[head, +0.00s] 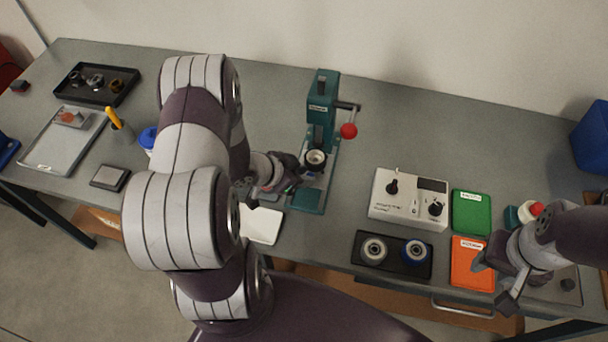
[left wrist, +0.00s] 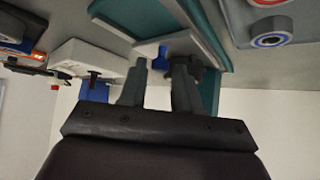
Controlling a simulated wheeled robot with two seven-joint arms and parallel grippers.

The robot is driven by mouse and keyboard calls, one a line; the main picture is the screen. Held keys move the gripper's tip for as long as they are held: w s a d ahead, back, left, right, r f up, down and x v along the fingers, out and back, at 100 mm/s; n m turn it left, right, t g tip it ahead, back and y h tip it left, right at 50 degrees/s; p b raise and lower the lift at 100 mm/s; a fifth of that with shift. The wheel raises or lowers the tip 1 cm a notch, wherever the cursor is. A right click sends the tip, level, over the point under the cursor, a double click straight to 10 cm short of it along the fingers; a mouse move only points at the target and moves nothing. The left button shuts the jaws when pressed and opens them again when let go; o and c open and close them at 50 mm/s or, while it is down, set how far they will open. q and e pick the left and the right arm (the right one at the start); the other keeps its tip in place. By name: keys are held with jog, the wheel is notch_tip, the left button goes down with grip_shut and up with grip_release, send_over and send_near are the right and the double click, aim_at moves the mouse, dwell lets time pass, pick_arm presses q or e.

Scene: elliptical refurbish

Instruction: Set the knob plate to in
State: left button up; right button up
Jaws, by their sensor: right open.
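The teal press (head: 322,115) stands in the middle of the table, with a ring-shaped part (head: 315,158) on it and a teal base plate (head: 307,199) in front. My left gripper (head: 283,182) is low at the left side of the press. In the left wrist view, my left gripper's fingers (left wrist: 160,72) are apart, with a small blue piece (left wrist: 158,58) between or just beyond their tips beside a grey plate (left wrist: 195,42). Whether they touch it is unclear. I cannot surely make out the knob plate. My right gripper (head: 492,278) is open above the front right.
A white control box (head: 409,198) with black knobs, a dark tray (head: 392,256) with two rings, a green tray (head: 471,212) and an orange tray (head: 472,263) lie to the right. A white pad (head: 261,226) lies before the press. My left arm hides table behind it.

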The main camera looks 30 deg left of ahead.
aim_at(312, 164)
pick_arm(q)
jog(key=shift+w+d+f, duration=0.1)
jog(key=shift+w+f, duration=0.05)
jog(key=shift+f, duration=0.1)
grip_shut()
jog(key=shift+w+a+r, duration=0.1)
jog(key=shift+w+a, duration=0.1)
jog(key=shift+w, duration=0.7)
jog(key=shift+w+a, duration=0.2)
jog(key=shift+w, duration=0.65)
grip_release()
jog(key=shift+w, duration=0.1)
